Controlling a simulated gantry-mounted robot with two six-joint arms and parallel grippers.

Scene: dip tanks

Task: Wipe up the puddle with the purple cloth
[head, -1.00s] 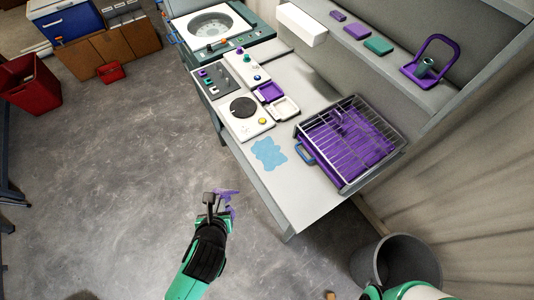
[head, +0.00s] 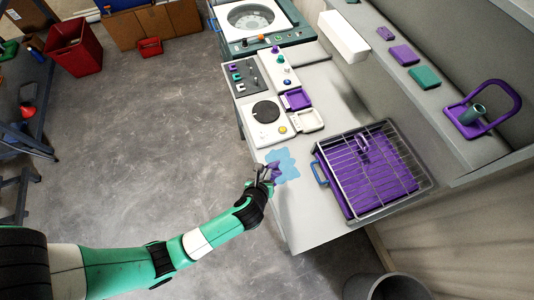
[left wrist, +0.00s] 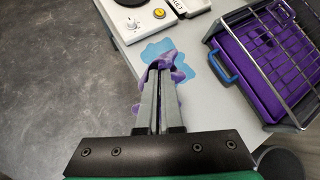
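The blue puddle (head: 284,163) lies on the grey counter, left of the rack-covered purple tray. It also shows in the left wrist view (left wrist: 205,58), partly hidden by the cloth. My left gripper (head: 265,173) is shut on the purple cloth (left wrist: 166,68), which hangs crumpled from its fingertips. The cloth is at the puddle's left edge near the counter's front edge; I cannot tell whether it touches the surface. My right gripper is not in view.
The purple tray under a wire rack (head: 372,172), with a blue handle, stands right of the puddle. A white hotplate (head: 266,122) and small trays (head: 307,121) stand behind it. A grey bin (head: 385,288) is on the floor. The counter in front is clear.

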